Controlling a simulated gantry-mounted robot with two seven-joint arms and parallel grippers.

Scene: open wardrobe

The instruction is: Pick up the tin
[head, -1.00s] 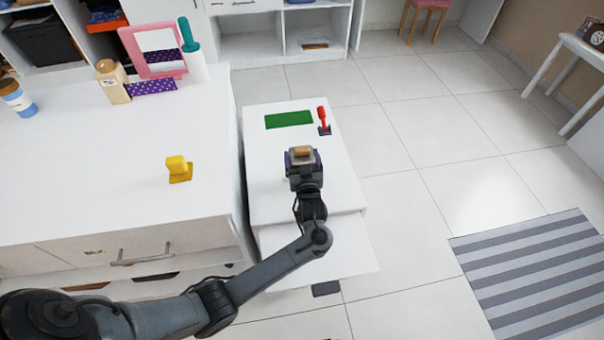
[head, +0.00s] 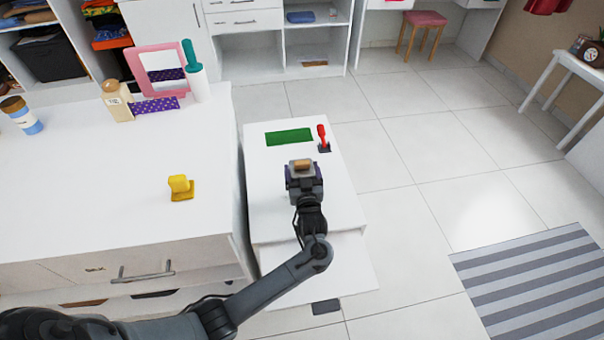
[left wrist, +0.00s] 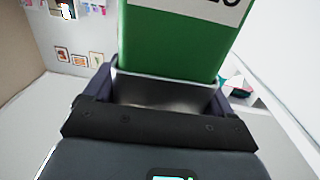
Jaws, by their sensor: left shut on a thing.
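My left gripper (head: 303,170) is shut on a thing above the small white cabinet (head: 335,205). In the head view only a tan-brown top (head: 302,164) of the held thing shows between the fingers. In the left wrist view a green body with a white label, which I take for the tin (left wrist: 170,45), rises from between the jaws (left wrist: 160,92). Its lower part is hidden by the jaws. From these views I cannot tell how far it is above the cabinet top. My right gripper is not in view.
A flat green rectangle (head: 289,137) and a red-handled item (head: 322,138) lie on the cabinet behind the gripper. A larger white counter (head: 100,200) at left holds a yellow item (head: 181,187), bottles and a pink-framed mirror (head: 160,62). Open floor lies to the right.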

